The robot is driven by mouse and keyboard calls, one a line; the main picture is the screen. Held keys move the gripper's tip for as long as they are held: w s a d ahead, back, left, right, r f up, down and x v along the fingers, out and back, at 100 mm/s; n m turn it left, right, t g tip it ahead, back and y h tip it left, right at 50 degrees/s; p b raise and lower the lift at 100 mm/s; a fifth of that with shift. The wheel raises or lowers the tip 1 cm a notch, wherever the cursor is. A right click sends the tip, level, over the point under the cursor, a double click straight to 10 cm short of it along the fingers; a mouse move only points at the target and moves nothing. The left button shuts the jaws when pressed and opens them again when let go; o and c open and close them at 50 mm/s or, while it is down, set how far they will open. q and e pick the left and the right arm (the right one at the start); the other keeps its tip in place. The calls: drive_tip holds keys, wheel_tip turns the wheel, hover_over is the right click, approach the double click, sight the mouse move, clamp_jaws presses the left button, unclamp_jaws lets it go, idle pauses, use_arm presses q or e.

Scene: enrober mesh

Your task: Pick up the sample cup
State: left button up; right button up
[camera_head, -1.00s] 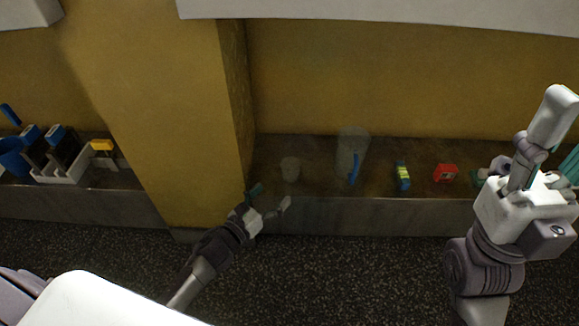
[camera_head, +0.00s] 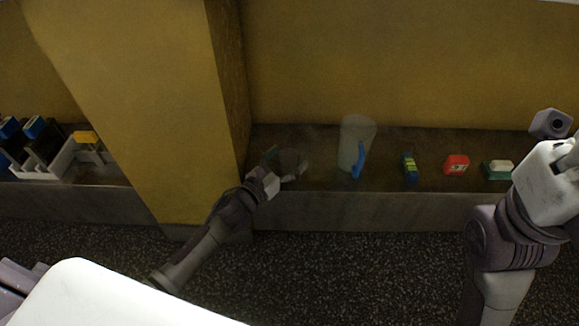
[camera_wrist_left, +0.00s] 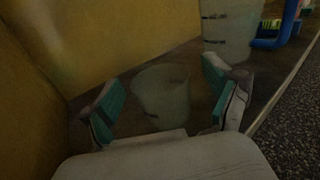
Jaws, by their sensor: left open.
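The sample cup is a small translucent grey cup (camera_head: 291,160) standing upright on the ledge beside the yellow pillar. It also shows in the left wrist view (camera_wrist_left: 161,98), between the two teal-padded fingers. My left gripper (camera_head: 284,165) is open at the cup, with one finger on either side of it. In the left wrist view the open gripper (camera_wrist_left: 163,93) has nothing clamped, and gaps seem to show beside the cup. The cup's lower part is partly hidden by the gripper body. My right arm is at the right edge, its fingers not visible.
A clear jug with a blue handle (camera_head: 356,142) stands to the right of the cup. Farther right are a blue-green item (camera_head: 409,167), a red box (camera_head: 456,164) and a green-white block (camera_head: 498,169). The yellow pillar (camera_head: 175,110) rises close left of the cup.

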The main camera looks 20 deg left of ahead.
use_arm(q)
drive_tip(key=shift+w+d, duration=0.15)
drive_tip(key=shift+w, duration=0.25)
drive_tip(key=shift+c, duration=0.2)
drive_tip(key=c, duration=1)
drive_tip(key=shift+r, duration=0.1)
drive_tip(key=shift+c, duration=0.2)
